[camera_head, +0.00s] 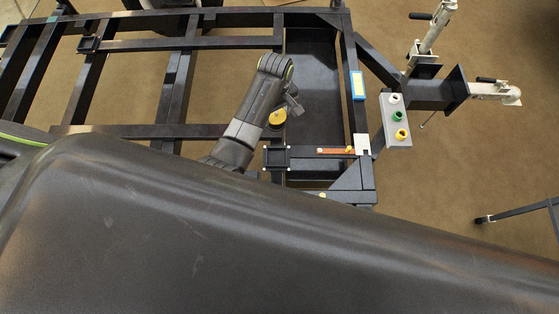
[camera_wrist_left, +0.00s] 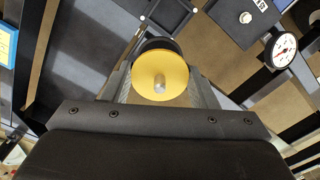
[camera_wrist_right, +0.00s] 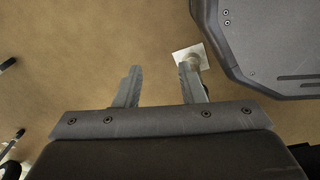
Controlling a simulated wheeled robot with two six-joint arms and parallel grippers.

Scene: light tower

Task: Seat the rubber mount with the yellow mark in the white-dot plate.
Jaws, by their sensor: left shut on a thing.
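The rubber mount with the yellow mark (camera_head: 277,118) shows as a yellow disc in the head view. In the left wrist view the yellow disc (camera_wrist_left: 160,70) has a metal stud in its middle and a black body behind it. My left gripper (camera_wrist_left: 160,82) is shut on the mount, one finger on each side, over the dark trailer frame. A black square plate (camera_head: 276,158) sits on the frame just below the mount in the picture. My right gripper (camera_wrist_right: 158,85) is open and empty above the brown floor.
A similar black square plate (camera_head: 88,44) is at the upper left of the frame. A dial gauge (camera_wrist_left: 284,50) shows in the left wrist view.

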